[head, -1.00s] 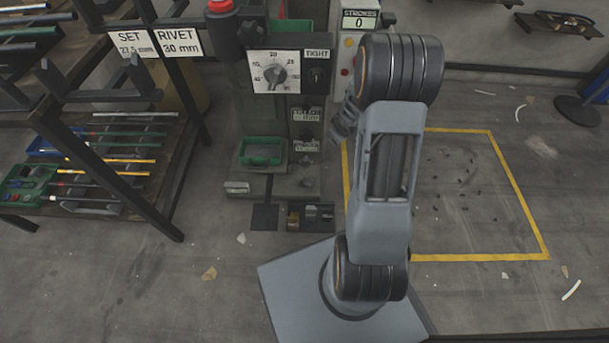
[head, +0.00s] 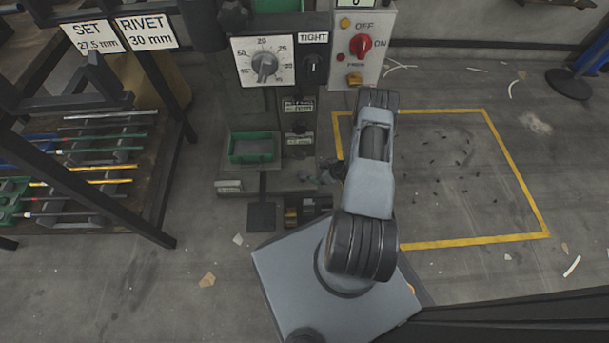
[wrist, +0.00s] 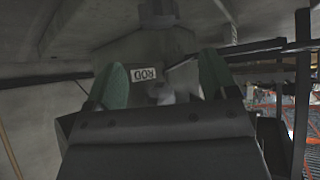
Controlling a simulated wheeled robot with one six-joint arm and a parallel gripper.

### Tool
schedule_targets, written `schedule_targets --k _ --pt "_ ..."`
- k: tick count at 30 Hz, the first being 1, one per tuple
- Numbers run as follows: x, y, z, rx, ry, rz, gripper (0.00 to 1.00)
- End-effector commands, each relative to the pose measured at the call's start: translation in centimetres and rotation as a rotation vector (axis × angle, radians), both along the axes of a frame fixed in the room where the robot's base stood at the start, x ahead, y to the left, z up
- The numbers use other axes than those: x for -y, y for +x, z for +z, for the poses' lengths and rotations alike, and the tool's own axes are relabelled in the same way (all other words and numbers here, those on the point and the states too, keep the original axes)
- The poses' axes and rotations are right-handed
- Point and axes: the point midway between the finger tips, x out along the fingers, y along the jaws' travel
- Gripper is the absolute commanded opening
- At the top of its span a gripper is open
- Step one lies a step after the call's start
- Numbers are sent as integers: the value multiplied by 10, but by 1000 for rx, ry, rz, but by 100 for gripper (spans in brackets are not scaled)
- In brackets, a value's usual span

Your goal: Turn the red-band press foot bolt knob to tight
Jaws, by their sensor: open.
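The press (head: 265,110) stands left of my arm in the head view. Its white dial (head: 264,66) has a grey pointer knob. A black knob (head: 316,68) sits under a TIGHT label (head: 313,38). I cannot tell which knob is the foot bolt knob, and I see no clear red band. My gripper (head: 330,172) is low beside the press base, partly hidden by my arm. In the wrist view my gripper (wrist: 160,78) is open, its two green-faced fingers apart with nothing clearly between them. An upside-down ROD label (wrist: 145,75) shows beyond them.
A control box (head: 362,45) with a red switch is right of the dial. A green tray (head: 254,147) is on the press, with small brass and dark parts (head: 303,214) at its foot. A rack with rods (head: 95,165) stands left.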

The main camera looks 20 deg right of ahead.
Motion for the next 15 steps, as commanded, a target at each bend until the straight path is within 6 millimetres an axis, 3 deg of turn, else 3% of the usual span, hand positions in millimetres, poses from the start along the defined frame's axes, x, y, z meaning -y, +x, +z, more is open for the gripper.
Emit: schedule_targets --k 1,6,15 --pt "-6 6 -13 -1 -1 4 79" --pt "-19 24 -36 -2 -1 2 79" --pt "-34 48 -63 -1 0 -4 79"
